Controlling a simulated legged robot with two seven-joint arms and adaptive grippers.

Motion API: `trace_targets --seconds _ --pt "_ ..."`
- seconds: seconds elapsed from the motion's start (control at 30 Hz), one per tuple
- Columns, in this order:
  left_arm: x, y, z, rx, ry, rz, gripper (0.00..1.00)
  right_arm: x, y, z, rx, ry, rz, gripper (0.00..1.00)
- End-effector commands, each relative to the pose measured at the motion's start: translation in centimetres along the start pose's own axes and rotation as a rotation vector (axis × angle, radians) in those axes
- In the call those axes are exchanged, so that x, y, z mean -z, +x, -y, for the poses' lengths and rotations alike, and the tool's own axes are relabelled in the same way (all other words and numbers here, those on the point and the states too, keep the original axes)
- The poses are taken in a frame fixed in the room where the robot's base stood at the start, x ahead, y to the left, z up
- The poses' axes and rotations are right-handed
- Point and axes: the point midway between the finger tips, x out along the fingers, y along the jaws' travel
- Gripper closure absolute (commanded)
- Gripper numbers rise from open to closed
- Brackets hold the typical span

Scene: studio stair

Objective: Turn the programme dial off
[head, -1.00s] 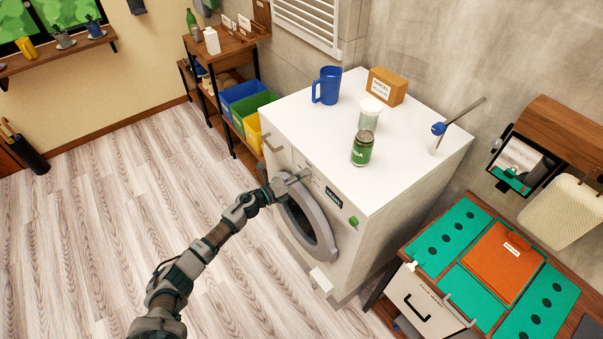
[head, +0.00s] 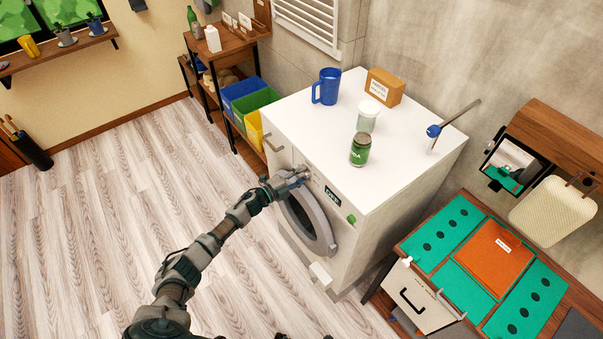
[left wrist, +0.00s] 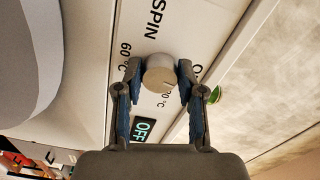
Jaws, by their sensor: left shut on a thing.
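The programme dial (left wrist: 160,72) is a round pale metallic knob on the washing machine's white front panel. My left gripper (left wrist: 158,74) is shut on it, one blue-padded finger on each side. In the head view, my left gripper (head: 291,180) is at the upper left of the machine front and mostly hides the dial. Printed marks such as SPIN and 60 °C surround the dial. The display (left wrist: 144,130) reads OFF in the left wrist view; it also shows in the head view (head: 332,196). My right gripper is not in view.
The washing machine (head: 290,118) has a round door (head: 306,225) just below my gripper and a green button (head: 351,218). Open floor lies left.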

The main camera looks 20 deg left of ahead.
Motion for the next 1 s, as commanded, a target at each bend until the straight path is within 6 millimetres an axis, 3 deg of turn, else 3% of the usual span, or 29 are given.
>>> trace_targets --seconds 0.03,0.4,0.93,0.97,1.0 --pt "-0.08 -0.27 -0.81 -0.015 -0.03 0.005 0.96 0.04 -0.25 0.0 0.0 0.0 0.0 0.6" --pt "-0.12 -0.29 -1.0 -0.015 -0.177 0.006 0.96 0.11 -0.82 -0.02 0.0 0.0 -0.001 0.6" --pt "-0.17 -0.27 -1.09 -0.016 -0.198 0.007 0.96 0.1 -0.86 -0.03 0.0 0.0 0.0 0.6" --pt "-0.16 -0.27 -1.09 -0.015 -0.198 0.007 0.57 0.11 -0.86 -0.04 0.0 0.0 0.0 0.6" --pt "-0.16 -0.27 -1.08 -0.015 -0.198 0.007 0.47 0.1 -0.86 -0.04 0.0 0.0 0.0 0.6"
